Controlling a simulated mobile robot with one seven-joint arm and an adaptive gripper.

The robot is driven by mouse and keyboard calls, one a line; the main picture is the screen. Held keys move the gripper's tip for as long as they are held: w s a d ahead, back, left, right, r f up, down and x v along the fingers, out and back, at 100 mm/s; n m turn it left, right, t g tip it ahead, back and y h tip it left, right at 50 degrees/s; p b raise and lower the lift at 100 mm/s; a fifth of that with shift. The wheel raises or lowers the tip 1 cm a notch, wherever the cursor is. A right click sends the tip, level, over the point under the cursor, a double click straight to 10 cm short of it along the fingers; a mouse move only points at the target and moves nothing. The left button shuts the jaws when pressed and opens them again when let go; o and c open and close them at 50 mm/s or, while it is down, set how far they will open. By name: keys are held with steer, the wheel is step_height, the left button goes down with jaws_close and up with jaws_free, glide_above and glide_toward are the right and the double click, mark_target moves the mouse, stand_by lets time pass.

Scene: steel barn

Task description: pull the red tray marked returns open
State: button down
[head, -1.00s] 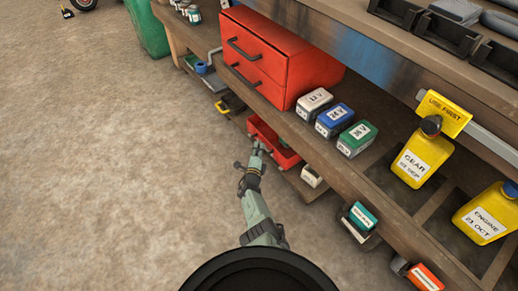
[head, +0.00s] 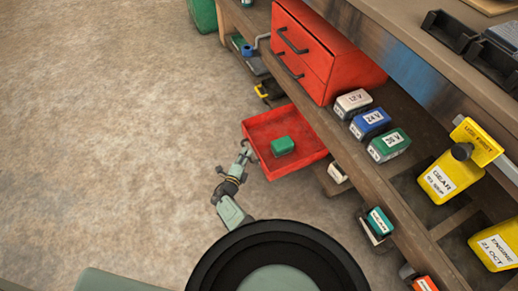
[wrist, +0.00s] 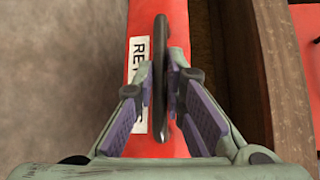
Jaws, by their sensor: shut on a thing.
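The red tray (head: 284,122) is drawn out from under the lower shelf, and its inside shows in the head view. A green box (head: 283,146) lies in it. In the wrist view the tray's red front (wrist: 172,25) carries a white label (wrist: 138,75), its letters partly covered, with "RE" readable. A dark bar handle (wrist: 160,85) stands on that front. My gripper (wrist: 164,85) is shut on the handle, with one finger on each side. In the head view my gripper (head: 246,150) is at the tray's left edge.
A red two-drawer cabinet (head: 315,55) and boxes marked 12 V (head: 353,102) and 24 V (head: 370,124) stand on the shelf above. Yellow jugs (head: 447,176) stand to the right. The concrete floor (head: 110,130) left of the tray is clear.

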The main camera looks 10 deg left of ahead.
steer(key=shift+s+a, duration=0.55)
steer(key=shift+a, duration=0.2)
steer(key=shift+s+a, duration=0.55)
steer(key=shift+a, duration=0.15)
steer(key=c, duration=1.7)
jaws_free()
steer(key=shift+o, duration=0.2)
